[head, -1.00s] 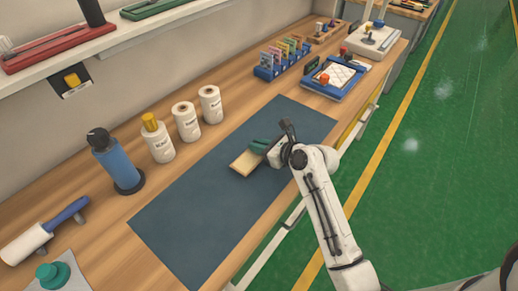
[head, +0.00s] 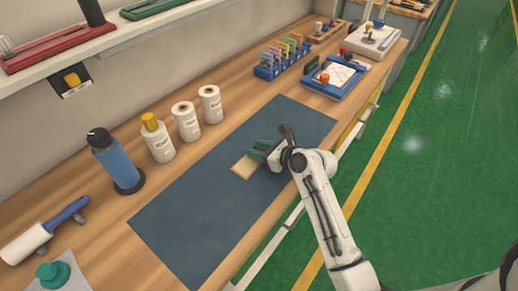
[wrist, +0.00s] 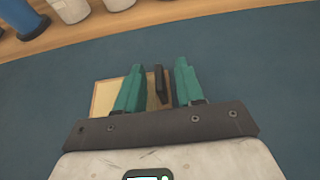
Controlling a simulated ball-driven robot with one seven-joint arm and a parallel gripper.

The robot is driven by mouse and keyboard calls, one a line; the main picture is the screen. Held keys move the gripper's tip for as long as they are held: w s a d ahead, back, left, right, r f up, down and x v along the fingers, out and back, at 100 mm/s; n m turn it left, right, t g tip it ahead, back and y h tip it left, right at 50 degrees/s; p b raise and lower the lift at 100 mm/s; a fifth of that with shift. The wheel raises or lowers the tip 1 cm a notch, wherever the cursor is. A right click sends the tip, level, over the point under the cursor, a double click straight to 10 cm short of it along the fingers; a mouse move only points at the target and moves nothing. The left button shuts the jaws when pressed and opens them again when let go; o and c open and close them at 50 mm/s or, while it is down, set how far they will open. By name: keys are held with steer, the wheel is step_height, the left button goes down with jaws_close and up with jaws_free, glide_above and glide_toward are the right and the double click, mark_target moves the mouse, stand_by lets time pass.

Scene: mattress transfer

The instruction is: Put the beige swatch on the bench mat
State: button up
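The beige swatch (head: 245,167) is a flat, pale rectangular piece lying on the dark blue bench mat (head: 200,210), in the mat's far half. My gripper (head: 260,150) is low over the mat at the swatch's right end. Its teal fingers (wrist: 157,90) are apart.
White spools (head: 187,122) and a blue bottle (head: 116,162) stand along the wall side of the bench. A blue card rack (head: 281,58) and a blue tray (head: 335,79) are beyond the mat. The mat's near half is clear.

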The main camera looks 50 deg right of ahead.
steer(key=shift+r, duration=0.1)
steer(key=v, duration=1.2)
stand_by(2.1)
